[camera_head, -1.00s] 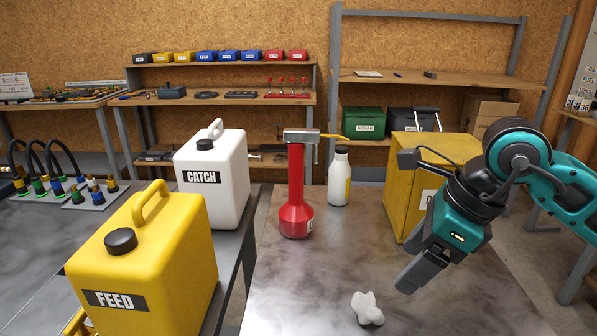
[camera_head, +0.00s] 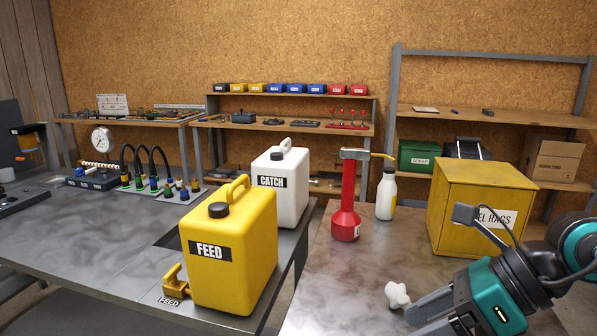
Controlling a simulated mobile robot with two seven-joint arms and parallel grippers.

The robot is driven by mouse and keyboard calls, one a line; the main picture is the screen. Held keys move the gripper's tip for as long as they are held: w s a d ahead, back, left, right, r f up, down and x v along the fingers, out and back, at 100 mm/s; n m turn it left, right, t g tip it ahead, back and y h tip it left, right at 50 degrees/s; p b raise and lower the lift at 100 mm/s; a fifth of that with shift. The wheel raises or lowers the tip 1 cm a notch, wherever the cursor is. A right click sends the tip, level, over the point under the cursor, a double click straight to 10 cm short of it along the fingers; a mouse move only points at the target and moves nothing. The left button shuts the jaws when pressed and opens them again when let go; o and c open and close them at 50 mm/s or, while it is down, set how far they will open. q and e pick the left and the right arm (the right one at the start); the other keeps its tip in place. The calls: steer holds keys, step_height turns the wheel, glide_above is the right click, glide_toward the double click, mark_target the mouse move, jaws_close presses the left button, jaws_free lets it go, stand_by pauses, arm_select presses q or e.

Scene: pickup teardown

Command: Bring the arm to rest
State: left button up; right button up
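My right arm comes in from the lower right, with its teal-and-black wrist bent down to the left. Its gripper (camera_head: 428,317) is low over the right table (camera_head: 345,290), partly cut off by the bottom edge. My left gripper is not in view.
The yellow FEED can (camera_head: 235,275) and white CATCH can (camera_head: 285,205) stand on the left table (camera_head: 90,240).

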steer(key=a+r+m+t+y, duration=0.65)
steer(key=r+m+y, duration=0.25)
steer(key=r+y, duration=0.25)
steer(key=w+d+f+m+t+h, duration=0.25)
steer(key=d+m+t+h, duration=0.35)
steer(key=m, duration=0.5)
steer(key=w+d+f+m+t+h, duration=0.2)
steer(key=w+d+m+t+h, duration=0.15)
steer(key=m+t+h, duration=0.65)
steer(key=d+f+m+g+h, duration=0.4)
steer(key=f+m+g, duration=0.2)
steer(key=f+m, duration=0.25)
steer(key=s+d+f+m+g+h, duration=0.1)
steer(key=s+f+m+g, duration=0.15)
steer(key=f, duration=0.25)
steer(key=s+d+f+m+g+h, duration=0.1)
steer(key=f+g, duration=0.2)
steer(key=f, duration=0.2)
steer(key=s+a+f+m+g+y, duration=0.25)
steer(key=s+f+g, duration=0.8)
steer(key=s, duration=0.55)
steer(key=w+a+f+t+y, duration=0.1)
steer(key=w+a+f+t, duration=0.2)
steer(key=w+f+t, duration=0.4)
steer(key=shift+w+a+f+t, duration=0.25)
steer(key=shift+f+t, duration=0.4)
steer(key=shift+f, duration=0.95)
